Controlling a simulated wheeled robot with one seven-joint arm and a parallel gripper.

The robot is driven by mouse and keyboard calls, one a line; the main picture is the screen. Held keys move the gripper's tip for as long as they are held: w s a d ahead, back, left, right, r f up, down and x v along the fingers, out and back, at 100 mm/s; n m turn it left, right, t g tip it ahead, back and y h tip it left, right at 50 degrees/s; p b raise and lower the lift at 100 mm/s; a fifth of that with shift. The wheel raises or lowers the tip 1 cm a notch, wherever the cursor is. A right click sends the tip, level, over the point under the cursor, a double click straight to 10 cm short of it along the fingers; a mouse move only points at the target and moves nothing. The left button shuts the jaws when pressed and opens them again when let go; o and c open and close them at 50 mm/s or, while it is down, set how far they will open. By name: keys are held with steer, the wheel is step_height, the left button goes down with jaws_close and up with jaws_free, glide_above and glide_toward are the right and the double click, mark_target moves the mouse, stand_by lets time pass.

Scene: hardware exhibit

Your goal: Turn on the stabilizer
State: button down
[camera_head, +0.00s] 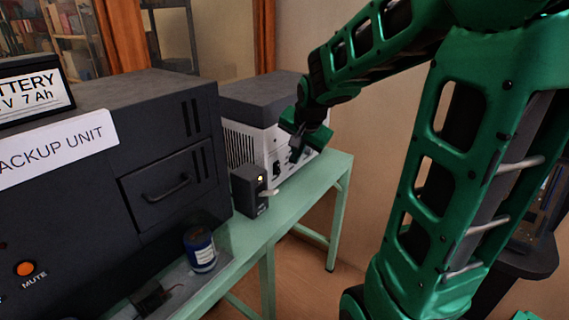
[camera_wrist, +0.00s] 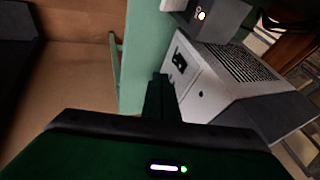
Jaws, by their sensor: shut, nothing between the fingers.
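The stabilizer appears to be the white vented box with a dark grey top (camera_head: 262,101), at the far end of the green table. It also shows in the wrist view (camera_wrist: 238,92), with a dark switch or socket panel (camera_wrist: 180,62) on its front face. My gripper (camera_head: 297,148) is shut and empty, close in front of the right part of that face. In the wrist view the shut fingers (camera_wrist: 160,82) point along the front face, near the panel. I cannot tell whether they touch it. My gripper hides part of the front in the head view.
A small dark box with a lit yellow lamp (camera_head: 249,190) stands beside the stabilizer. A large dark backup unit (camera_head: 165,110) fills the left.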

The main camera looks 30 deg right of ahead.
mark_target(278, 168)
steer(key=w+f, duration=0.8)
steer(key=f, duration=0.1)
steer(key=shift+d+f, duration=0.3)
steer(key=shift+w+f, duration=0.15)
stand_by(0.3)
